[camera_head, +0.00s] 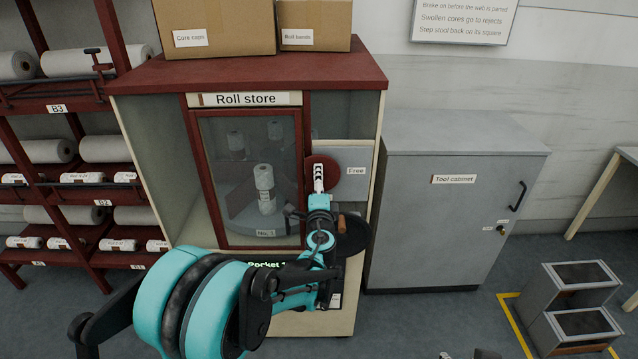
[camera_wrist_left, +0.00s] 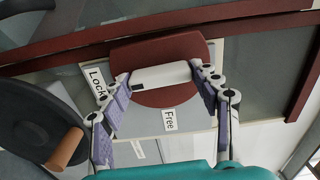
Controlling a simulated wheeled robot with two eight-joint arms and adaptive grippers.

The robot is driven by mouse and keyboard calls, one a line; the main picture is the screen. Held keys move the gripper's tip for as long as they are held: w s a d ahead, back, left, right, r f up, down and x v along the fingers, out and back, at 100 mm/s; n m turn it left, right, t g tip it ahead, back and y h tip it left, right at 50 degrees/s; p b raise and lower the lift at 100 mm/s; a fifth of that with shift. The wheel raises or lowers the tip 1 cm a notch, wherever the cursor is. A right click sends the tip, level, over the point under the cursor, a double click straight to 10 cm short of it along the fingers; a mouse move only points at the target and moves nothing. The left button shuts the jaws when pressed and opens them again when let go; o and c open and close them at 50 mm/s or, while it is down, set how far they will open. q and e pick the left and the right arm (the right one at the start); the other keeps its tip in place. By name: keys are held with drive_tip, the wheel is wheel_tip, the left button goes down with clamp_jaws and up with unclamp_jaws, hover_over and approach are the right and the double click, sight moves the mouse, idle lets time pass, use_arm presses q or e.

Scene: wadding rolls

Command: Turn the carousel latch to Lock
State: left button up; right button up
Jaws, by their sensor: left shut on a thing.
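The carousel latch is a dark red disc (camera_head: 328,180) with a white bar handle, on a grey plate right of the Roll store door. In the left wrist view the white bar (camera_wrist_left: 160,75) lies across the disc (camera_wrist_left: 150,97). One end of the bar is toward the Lock label (camera_wrist_left: 97,82); the Free label (camera_wrist_left: 169,120) is off the bar's side. My left gripper (camera_wrist_left: 159,77) is shut on the bar, a finger at each end. In the head view my left gripper (camera_head: 319,186) hides Lock. Small parts at the bottom edge may be my right gripper (camera_head: 466,355).
A dark crank wheel (camera_head: 355,236) with a wooden knob is just below the latch. Behind the door glass a white roll (camera_head: 264,188) stands on the carousel. A grey tool cabinet (camera_head: 450,210) stands to the right, a roll rack (camera_head: 75,150) to the left, a step stool (camera_head: 570,305) lower right.

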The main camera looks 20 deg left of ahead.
use_arm(q)
drive_tip(key=shift+m, duration=0.4)
drive_tip(key=o, duration=1.2)
drive_tip(key=shift+c, duration=0.2)
drive_tip(key=v, duration=1.2)
